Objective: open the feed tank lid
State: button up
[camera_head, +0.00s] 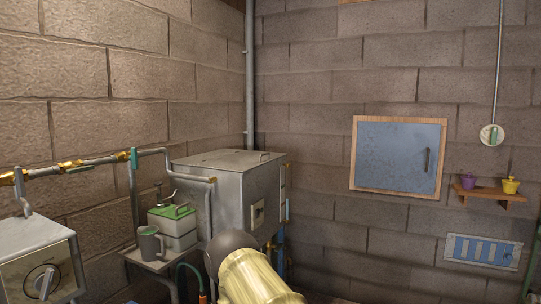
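A large grey metal tank (230,205) stands in the corner of the room, and I take it to be the feed tank. Its flat lid (222,160) lies level on top and looks shut. A thin bar handle (264,157) shows near the lid's right edge. A gauge or switch plate (257,213) is on the tank's front. My gripper is not in view. A gold and dark part of my arm shows at the bottom middle and covers the lower part of the tank.
Left of the tank, a shelf (150,262) holds a green-lidded box (174,221) and a grey mug (150,244). A pipe (100,160) runs along the left wall. A blue wall hatch (397,155) and a small shelf (489,194) with two pots are at right.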

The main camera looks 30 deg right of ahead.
aim_at(242, 161)
jog(key=z, duration=0.45)
jog(key=i, duration=0.9)
jog(key=z, duration=2)
jog(key=i, duration=2.3)
jog(key=u, duration=2.85)
